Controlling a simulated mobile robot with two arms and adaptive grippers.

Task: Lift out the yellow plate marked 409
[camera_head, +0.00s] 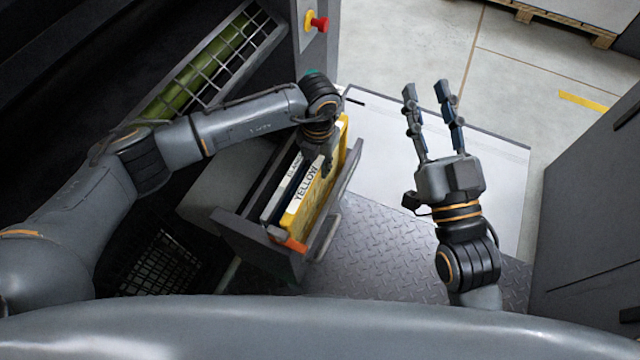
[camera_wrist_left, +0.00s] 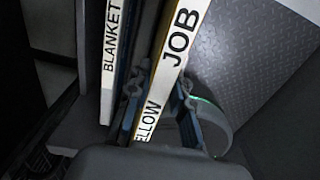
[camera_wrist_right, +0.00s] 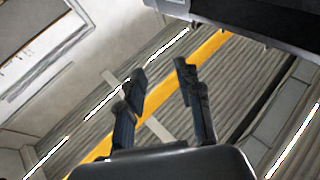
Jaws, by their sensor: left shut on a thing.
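The yellow plate (camera_head: 322,196) stands on edge in a dark grey open holder (camera_head: 246,232). Its white top strip reads "YELLOW" in the head view and "JOB" also shows in the left wrist view (camera_wrist_left: 180,45). The number 409 cannot be read. My left gripper (camera_head: 327,168) is shut on this plate near its far end. In the left wrist view its fingers (camera_wrist_left: 160,90) lie on either side of the strip. My right gripper (camera_head: 427,90) is open and empty, right of the holder, and its spread fingers show in the right wrist view (camera_wrist_right: 160,72).
A slimmer item with a white strip reading "BLANKET" (camera_wrist_left: 112,60) stands left of the plate. An orange piece (camera_head: 292,243) is at the holder's near end. A red emergency button (camera_head: 319,23) is on the machine behind.

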